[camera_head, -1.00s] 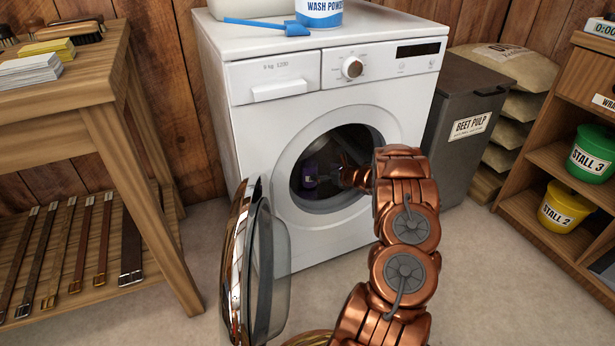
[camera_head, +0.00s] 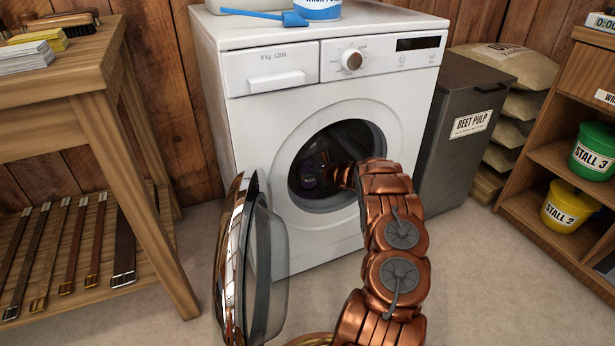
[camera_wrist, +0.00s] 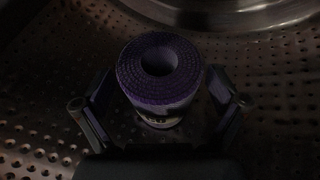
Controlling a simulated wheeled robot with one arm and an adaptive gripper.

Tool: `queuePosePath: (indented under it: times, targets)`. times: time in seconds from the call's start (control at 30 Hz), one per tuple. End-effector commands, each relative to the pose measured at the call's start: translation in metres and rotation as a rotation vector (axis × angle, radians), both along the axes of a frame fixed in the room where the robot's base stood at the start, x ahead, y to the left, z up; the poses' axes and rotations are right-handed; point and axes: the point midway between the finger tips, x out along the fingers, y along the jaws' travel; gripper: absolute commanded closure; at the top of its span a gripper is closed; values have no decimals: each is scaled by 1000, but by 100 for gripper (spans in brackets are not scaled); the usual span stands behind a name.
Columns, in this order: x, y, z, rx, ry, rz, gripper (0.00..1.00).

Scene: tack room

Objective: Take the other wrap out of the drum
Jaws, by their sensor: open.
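The wrap (camera_wrist: 160,75) is a dark purple roll with a hollow centre and a pale printed band low on its side. In the wrist view it stands on end on the perforated metal of the drum (camera_wrist: 40,130). My gripper (camera_wrist: 160,112) is open, with one finger on each side of the wrap; I cannot tell whether either touches it. In the head view the wrap (camera_head: 309,181) is a dim purple shape inside the washing machine (camera_head: 262,125). My arm reaches through its round opening, and my gripper is hard to make out in the dark drum.
The open glass door (camera_head: 268,270) stands left of my arm. A wooden bench (camera_head: 95,82) with straps on its lower shelf is at the left. A grey beet pulp bin (camera_head: 462,145) and shelves with buckets are at the right.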

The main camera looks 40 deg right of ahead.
Motion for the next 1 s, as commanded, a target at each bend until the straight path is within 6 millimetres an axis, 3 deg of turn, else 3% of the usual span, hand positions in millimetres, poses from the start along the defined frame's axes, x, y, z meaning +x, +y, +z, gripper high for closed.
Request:
queuePosePath:
  times: [0.23,0.83,1.0]
  targets:
    - [0,0,0,0,0,0,6]
    - [0,0,0,0,0,-1,68]
    - [0,0,1,0,0,-1,71]
